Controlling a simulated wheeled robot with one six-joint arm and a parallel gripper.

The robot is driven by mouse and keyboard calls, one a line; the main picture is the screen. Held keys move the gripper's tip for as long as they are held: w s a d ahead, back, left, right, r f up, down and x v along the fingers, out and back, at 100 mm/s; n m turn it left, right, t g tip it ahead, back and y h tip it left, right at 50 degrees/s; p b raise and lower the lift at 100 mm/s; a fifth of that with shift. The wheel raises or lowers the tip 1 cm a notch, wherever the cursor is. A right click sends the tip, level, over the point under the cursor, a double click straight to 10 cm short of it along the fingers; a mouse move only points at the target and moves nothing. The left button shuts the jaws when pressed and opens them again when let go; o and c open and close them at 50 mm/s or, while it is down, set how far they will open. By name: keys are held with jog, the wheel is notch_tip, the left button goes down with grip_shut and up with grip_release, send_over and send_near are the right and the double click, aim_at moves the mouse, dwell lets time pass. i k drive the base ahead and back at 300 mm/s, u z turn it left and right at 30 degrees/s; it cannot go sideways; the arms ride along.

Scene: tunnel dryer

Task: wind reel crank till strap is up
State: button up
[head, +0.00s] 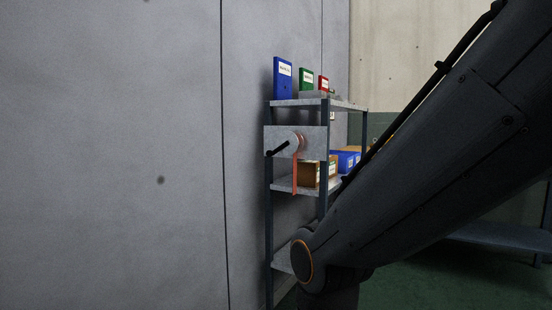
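The reel (295,143) is a pale round drum on a grey plate (312,134) fixed to the near end of a shelf rack. Its crank (278,149) is a short black handle that sticks out to the lower left of the drum. The orange-red strap (295,175) hangs straight down from the reel, past the middle shelf's edge, and its lower end hangs free. My arm fills the right side of the head view. My gripper does not show, so nothing tells whether it is open or shut.
The shelf rack (268,215) has dark posts and stands close to a grey wall (120,150). Blue (283,78), green (306,80) and red (323,84) binders stand on its top. A brown box (308,174) and blue bins (346,160) sit lower. My arm hides part of the rack.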

aim_at(288, 143)
jog(key=u, duration=1)
jog(key=i, duration=1)
jog(key=z, duration=0.7)
